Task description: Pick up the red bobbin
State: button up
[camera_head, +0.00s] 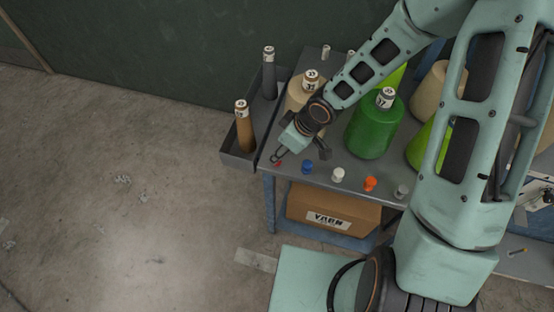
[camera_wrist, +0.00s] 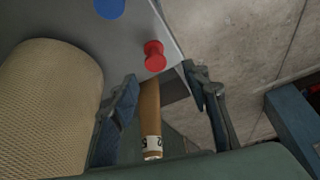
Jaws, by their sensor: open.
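The red bobbin (camera_wrist: 154,56) stands near the table's corner in the wrist view. It lies between and just beyond the tips of my open gripper (camera_wrist: 160,74), with nothing held. In the head view only a small part of the red bobbin (camera_head: 279,162) shows, at the table's front left corner beside my gripper (camera_head: 280,155). I cannot tell whether a finger touches it.
A blue bobbin (camera_head: 307,167) stands closest, then white (camera_head: 338,174), orange (camera_head: 370,183) and grey ones along the front edge of the table (camera_head: 325,181). Large yarn cones stand behind. A side tray (camera_head: 238,160) holds upright tubes. A box sits below.

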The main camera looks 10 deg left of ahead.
jog(key=shift+d+b+x, duration=0.15)
jog(key=shift+b+x, duration=0.25)
jog(key=shift+x, duration=1.15)
jog(key=shift+d+b+x, duration=0.2)
jog(key=shift+b+x, duration=0.15)
jog(key=shift+x, duration=1.15)
jog(key=shift+w+f, duration=0.15)
jog(key=c, duration=1)
